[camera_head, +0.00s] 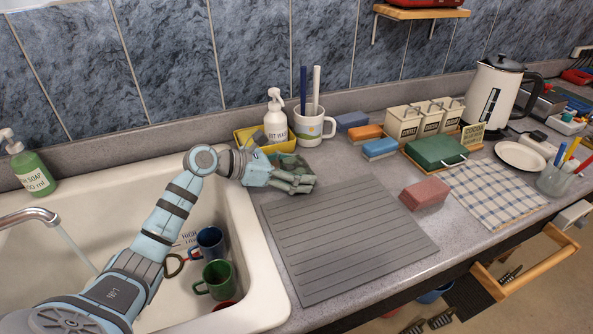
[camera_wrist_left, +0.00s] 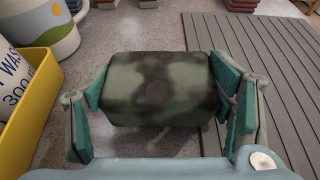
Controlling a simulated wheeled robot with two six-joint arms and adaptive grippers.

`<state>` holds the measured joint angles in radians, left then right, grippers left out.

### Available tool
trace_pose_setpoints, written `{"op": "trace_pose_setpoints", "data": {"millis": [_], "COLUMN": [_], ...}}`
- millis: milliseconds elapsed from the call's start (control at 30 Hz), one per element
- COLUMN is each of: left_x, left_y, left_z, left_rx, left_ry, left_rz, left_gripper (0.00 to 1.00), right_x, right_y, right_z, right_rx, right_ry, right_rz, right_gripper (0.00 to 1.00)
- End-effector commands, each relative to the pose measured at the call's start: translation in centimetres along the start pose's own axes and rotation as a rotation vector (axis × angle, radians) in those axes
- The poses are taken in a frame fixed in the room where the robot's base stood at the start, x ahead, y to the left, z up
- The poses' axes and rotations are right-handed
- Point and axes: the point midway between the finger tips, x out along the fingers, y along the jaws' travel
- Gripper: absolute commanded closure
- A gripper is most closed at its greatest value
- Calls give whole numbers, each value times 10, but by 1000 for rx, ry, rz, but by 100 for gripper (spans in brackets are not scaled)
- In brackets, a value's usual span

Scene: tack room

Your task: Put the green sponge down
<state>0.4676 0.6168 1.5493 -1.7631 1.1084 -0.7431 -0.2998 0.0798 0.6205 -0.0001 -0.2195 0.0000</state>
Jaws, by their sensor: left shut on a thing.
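The green sponge (camera_wrist_left: 160,88) is a block with dark stains, held between the two fingers of my left gripper in the left wrist view. In the head view, my left gripper (camera_head: 300,183) is over the counter between the sink and the grey ribbed mat (camera_head: 345,240), and the sponge (camera_head: 289,163) shows only partly behind the fingers. The left gripper is shut on it. The sponge is close to the counter top; I cannot tell whether it touches. My right gripper is not in view.
A yellow caddy (camera_head: 243,139), a spray bottle (camera_head: 275,118) and a white mug (camera_head: 311,127) with two sticks stand just behind. Blue and orange sponges (camera_head: 367,132) lie to the right, a pink one (camera_head: 424,195) beside the mat. The sink (camera_head: 246,235) holds mugs. The mat is clear.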

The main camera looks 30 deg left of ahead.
Motion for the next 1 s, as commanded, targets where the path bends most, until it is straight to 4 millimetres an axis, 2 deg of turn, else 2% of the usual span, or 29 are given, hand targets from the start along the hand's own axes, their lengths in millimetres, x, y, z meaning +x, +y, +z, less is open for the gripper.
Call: {"op": "trace_pose_setpoints", "data": {"millis": [333,367,467,500,833,900,1000], "left_x": [2,2,2,2,1,-2,-12], "left_y": [0,0,0,0,0,0,5], "left_z": [-7,-7,-6,-6,-3,4,5], "left_rx": [0,0,0,1,1,1,5], "left_ry": [0,0,0,0,0,0,2], "left_rz": [1,1,1,1,1,1,-2], "left_gripper": [40,24,8,6,6,6,6], "right_x": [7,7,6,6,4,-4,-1], "right_y": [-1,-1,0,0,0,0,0], "right_z": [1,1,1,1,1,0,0], "right_rx": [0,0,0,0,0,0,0], "right_ry": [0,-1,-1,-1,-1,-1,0], "right_rz": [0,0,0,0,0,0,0], "right_gripper": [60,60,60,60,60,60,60]}}
